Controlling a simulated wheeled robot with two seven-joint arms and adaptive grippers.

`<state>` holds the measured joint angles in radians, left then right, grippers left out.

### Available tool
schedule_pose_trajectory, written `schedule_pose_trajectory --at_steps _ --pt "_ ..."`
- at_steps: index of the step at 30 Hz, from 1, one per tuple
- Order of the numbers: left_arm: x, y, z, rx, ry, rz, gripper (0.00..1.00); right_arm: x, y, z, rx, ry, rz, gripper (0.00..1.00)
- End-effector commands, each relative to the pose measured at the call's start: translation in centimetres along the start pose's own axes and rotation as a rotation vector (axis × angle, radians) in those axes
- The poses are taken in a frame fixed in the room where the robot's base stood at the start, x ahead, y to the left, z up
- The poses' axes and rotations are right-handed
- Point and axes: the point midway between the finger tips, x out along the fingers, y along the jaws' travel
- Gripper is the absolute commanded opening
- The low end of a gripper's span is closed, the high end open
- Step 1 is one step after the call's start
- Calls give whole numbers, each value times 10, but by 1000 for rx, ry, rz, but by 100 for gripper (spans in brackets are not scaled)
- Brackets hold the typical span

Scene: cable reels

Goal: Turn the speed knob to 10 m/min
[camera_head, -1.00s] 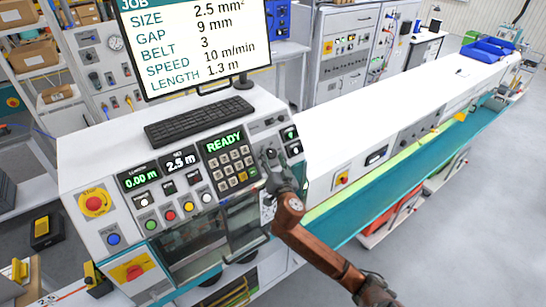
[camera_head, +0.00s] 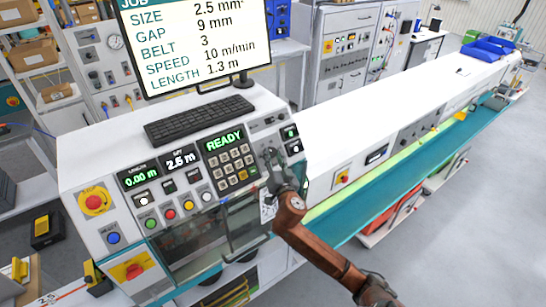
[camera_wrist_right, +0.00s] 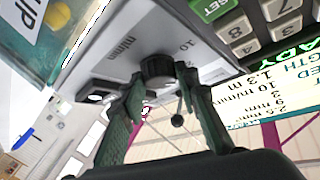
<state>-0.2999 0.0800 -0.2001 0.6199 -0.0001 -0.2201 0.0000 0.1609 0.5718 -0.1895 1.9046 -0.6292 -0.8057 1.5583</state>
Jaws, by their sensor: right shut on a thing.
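The speed knob (camera_wrist_right: 157,68) is a small dark round knob on a pale panel in the right wrist view. The printed marks "10" and "m/min" show beside it. My right gripper (camera_wrist_right: 158,84) has its two green-grey fingers on either side of the knob, shut on it. In the head view my right gripper (camera_head: 275,164) is at the right end of the console face, beside the keypad (camera_head: 234,167), and it hides the knob. I cannot read the knob's exact setting. My left gripper is not in view.
The monitor (camera_head: 195,45) lists speed 10 m/min. The console display (camera_head: 223,141) reads READY. A black keyboard (camera_head: 199,119) lies on the console top. A red emergency stop (camera_head: 95,202) is at the left. A long white bench with a teal edge runs right.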

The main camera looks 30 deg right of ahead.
Motion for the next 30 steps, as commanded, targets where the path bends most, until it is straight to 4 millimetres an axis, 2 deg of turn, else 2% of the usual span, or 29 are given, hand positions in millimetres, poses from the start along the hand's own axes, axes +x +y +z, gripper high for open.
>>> schedule_pose_trajectory --at_steps 13,30 --pt "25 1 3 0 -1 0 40 0 7 2 -227 12 -194 5" --pt "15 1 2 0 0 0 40 3 12 -4 -616 30 -531 5"
